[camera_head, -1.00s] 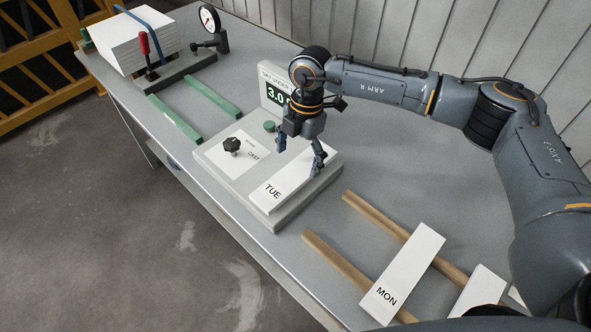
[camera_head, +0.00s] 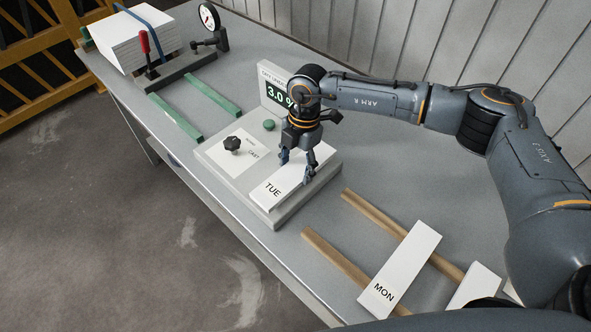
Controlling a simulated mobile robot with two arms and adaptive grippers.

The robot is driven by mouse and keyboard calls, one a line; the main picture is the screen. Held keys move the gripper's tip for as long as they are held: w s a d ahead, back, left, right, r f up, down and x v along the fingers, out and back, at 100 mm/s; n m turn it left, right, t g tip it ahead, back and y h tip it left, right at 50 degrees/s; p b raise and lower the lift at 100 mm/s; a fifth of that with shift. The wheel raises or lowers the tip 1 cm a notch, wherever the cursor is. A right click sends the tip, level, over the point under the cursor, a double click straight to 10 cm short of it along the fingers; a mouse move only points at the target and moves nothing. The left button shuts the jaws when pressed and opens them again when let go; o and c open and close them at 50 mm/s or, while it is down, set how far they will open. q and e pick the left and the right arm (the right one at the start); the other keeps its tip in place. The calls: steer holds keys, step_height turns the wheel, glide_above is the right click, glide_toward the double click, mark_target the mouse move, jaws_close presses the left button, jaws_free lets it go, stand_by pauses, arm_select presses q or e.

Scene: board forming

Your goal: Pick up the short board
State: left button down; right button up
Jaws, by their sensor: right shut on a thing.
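A white board marked TUE (camera_head: 273,189) lies flat on the grey plate of a gauge device (camera_head: 279,221). My right gripper (camera_head: 297,170) reaches down from above and is shut on the TUE board across its width, one finger at each long side. The board appears to rest on the plate. A longer-looking white board marked MON (camera_head: 402,268) lies across two wooden strips at the lower right. Another white board (camera_head: 476,286) beside it is partly hidden by my arm. No label names a short board. My left gripper is out of view.
The device has a display (camera_head: 279,94), a black knob (camera_head: 232,143) and a green button (camera_head: 269,125). Two green bars (camera_head: 213,94) lie bare on the table. A clamp fixture with a white stack (camera_head: 138,40) and dial gauge (camera_head: 209,17) stands at the back left.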

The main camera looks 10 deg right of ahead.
steer(key=shift+r, duration=0.1)
steer(key=shift+r+b, duration=0.7)
steer(key=s+a+r+b, duration=0.2)
steer(key=s+r+b, duration=0.3)
steer(key=s+r, duration=0.6)
steer(key=s, duration=0.2)
steer(key=shift+s+a+r, duration=0.25)
steer(key=shift+s+a, duration=0.15)
steer(key=o, duration=0.7)
steer(key=shift+c, duration=0.2)
steer(key=c, duration=0.7)
steer(key=shift+o, duration=0.2)
